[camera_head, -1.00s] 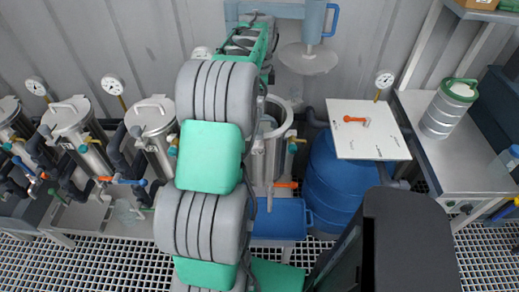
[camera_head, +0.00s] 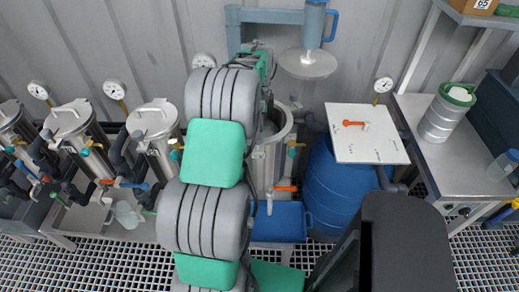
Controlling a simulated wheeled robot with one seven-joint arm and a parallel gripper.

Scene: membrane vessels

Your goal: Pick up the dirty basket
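I cannot make out the dirty basket for certain. An open steel vessel (camera_head: 284,128) stands just right of my arm at the back wall. Part of its mouth is covered by my arm, and its inside shows only as dim grey. Its round lid (camera_head: 308,64) hangs raised above it, on the blue bracket. My grey and green arm rises up the middle of the picture, its far part close over the left of the open vessel. My gripper is hidden behind the arm, so its fingers and any hold do not show.
Several closed steel vessels (camera_head: 152,118) with pipes and gauges line the left. A blue barrel (camera_head: 335,185) with a white board (camera_head: 368,134) on top stands right of the open vessel. A blue bin (camera_head: 280,222) sits below.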

